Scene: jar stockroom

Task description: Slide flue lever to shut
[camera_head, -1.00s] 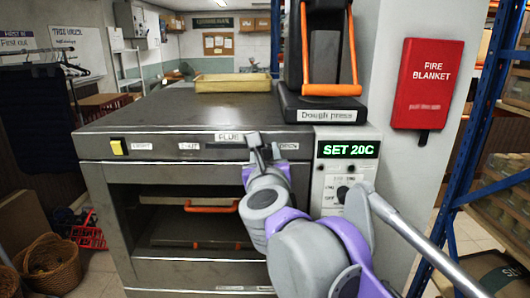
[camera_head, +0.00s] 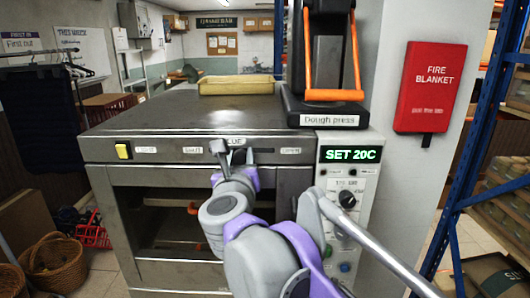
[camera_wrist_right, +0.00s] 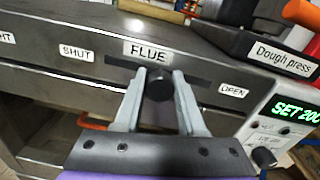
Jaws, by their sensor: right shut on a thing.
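The flue lever (camera_wrist_right: 159,84) is a dark round knob on a horizontal slot in the oven's front panel. It sits near the middle of the slot, below the FLUE label (camera_wrist_right: 148,51). The SHUT label (camera_wrist_right: 76,52) is to its left and the OPEN label (camera_wrist_right: 233,90) to its right. My right gripper (camera_head: 238,158) is shut on the knob, one finger on each side, as the right wrist view also shows. In the head view the fingers partly hide the knob and slot. My left gripper is not in view.
The grey oven (camera_head: 180,112) carries a yellow tray (camera_head: 236,86) and a dough press (camera_head: 328,112) on top. A yellow switch (camera_head: 123,151) is on the panel's left. A blue rack (camera_head: 462,150) is at the right.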

